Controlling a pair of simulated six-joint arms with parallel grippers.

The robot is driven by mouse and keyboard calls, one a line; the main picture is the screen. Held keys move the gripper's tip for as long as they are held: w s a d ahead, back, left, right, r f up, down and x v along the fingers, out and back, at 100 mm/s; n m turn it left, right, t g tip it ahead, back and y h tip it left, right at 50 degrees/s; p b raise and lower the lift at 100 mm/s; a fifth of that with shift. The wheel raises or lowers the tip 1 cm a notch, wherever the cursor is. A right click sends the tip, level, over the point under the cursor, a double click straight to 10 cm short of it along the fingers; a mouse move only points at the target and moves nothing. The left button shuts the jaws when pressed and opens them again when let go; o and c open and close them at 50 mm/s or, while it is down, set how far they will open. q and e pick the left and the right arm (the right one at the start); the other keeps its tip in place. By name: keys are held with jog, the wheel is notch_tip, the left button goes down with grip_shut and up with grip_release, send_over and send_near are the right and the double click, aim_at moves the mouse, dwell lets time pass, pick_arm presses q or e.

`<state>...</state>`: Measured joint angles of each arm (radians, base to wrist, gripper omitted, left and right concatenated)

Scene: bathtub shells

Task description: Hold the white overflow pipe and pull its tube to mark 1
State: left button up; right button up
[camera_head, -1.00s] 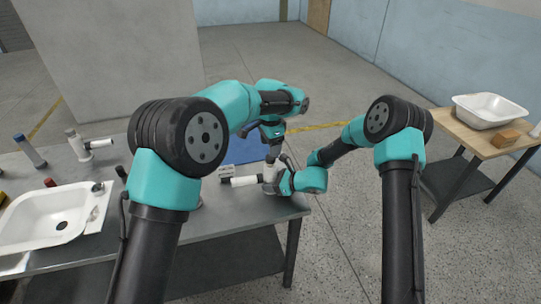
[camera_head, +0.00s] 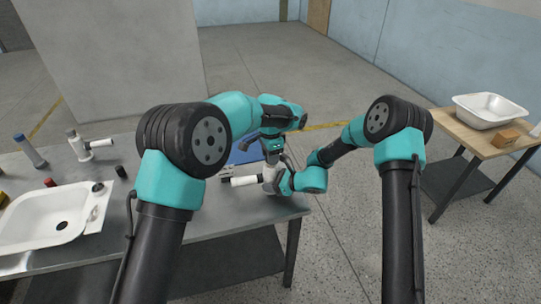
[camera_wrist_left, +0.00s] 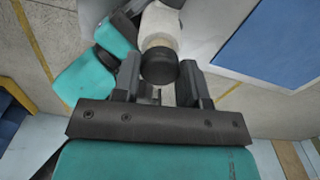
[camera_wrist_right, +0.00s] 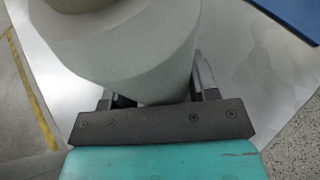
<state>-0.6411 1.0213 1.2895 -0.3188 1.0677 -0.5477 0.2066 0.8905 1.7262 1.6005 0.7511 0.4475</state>
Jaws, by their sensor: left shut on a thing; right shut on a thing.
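The white overflow pipe (camera_head: 268,172) stands upright near the right end of the grey table, its white side branch (camera_head: 243,181) pointing left. My right gripper (camera_head: 279,180) is shut on its body; the right wrist view shows the wide pale body (camera_wrist_right: 130,45) between the fingers (camera_wrist_right: 160,88). My left gripper (camera_head: 272,157) is above, pointing down at the pipe's top. In the left wrist view, its fingers (camera_wrist_left: 160,82) are shut on the black end (camera_wrist_left: 158,65) of the tube, with white pipe (camera_wrist_left: 160,22) beyond. Mark 1 cannot be made out.
Another white pipe (camera_head: 97,144) and a blue-topped tube (camera_head: 30,152) stand behind. A blue mat (camera_head: 243,151) lies behind the held pipe.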

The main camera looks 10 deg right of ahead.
pick_arm(q)
grip_shut()
jog(key=shift+r, duration=1.05)
jog(key=o, duration=0.6)
grip_release()
notch_tip(320, 180, up, 12)
jog(key=shift+f, duration=0.1)
